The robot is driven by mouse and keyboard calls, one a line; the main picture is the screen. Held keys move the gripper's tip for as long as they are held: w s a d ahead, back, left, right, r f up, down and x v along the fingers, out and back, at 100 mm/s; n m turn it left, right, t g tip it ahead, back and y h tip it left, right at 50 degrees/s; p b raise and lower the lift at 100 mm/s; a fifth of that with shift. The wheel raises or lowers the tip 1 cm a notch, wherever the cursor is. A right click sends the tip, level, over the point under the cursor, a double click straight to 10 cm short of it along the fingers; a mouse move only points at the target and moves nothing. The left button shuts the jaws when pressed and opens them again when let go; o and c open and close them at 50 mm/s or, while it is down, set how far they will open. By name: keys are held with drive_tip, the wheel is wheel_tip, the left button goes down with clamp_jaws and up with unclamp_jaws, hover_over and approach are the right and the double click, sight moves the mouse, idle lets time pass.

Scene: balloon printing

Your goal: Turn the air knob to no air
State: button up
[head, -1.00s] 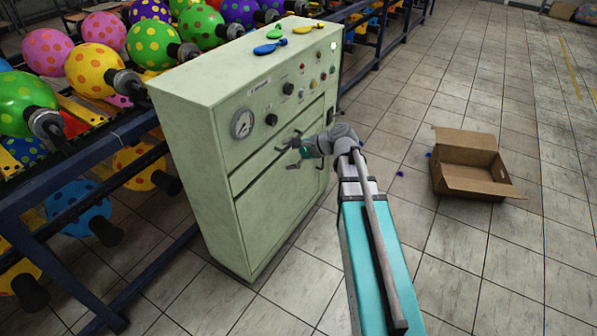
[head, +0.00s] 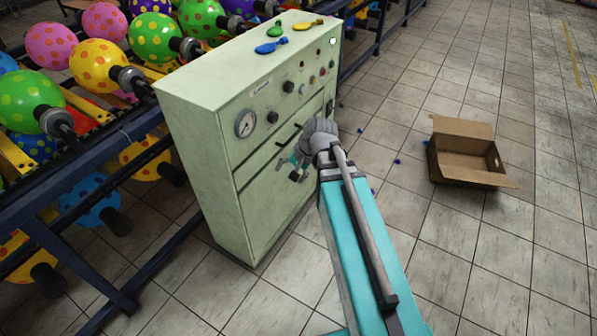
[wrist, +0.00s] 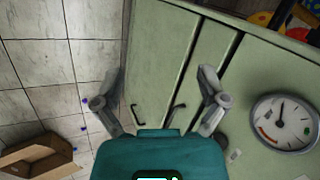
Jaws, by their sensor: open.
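The pale green cabinet (head: 215,140) has a control panel on its front. Two black knobs show there: a lower one (head: 273,117) right of the round gauge (head: 246,123), and an upper one (head: 288,87) further right. I cannot tell which is the air knob, or read its setting. My gripper (head: 287,168) is open and empty in front of the cabinet, below the panel and apart from the knobs. In the wrist view my gripper (wrist: 160,82) has its fingers spread before the door handles, with the gauge (wrist: 284,122) to the right. The knobs are not clear there.
Dark handles (head: 290,132) stick out below the panel. Blue, green and yellow deflated balloons (head: 271,46) lie on top. A rack of dotted balloons (head: 100,60) stands at left. An open cardboard box (head: 467,160) sits on the tiled floor at right, which is mostly clear.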

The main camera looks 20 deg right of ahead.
drive_tip(key=shift+s+d+r+n+g+h+p, duration=0.25)
drive_tip(key=shift+s+r+n+h+p, duration=0.3)
drive_tip(key=shift+s, duration=0.25)
drive_tip(key=shift+s+d+r+n+g+h+p, duration=0.25)
drive_tip(key=shift+s+n+h+p, duration=0.25)
drive_tip(key=shift+s+n+p, duration=0.25)
drive_tip(key=shift+s+d+r+n+g+h+p, duration=0.2)
drive_tip(key=shift+s+r+n+h+p, duration=0.35)
drive_tip(key=shift+s+n, duration=0.2)
drive_tip(key=shift+s, duration=0.1)
drive_tip(key=shift+s+d+r+n+h+p, duration=0.25)
drive_tip(key=shift+s+r+n+h+p, duration=0.15)
drive_tip(key=shift+s+r+n+p, duration=0.1)
drive_tip(key=shift+s+d+r+n+h+p, duration=0.2)
drive_tip(key=shift+s+r+n+h+p, duration=0.15)
drive_tip(key=shift+s+h+p, duration=0.1)
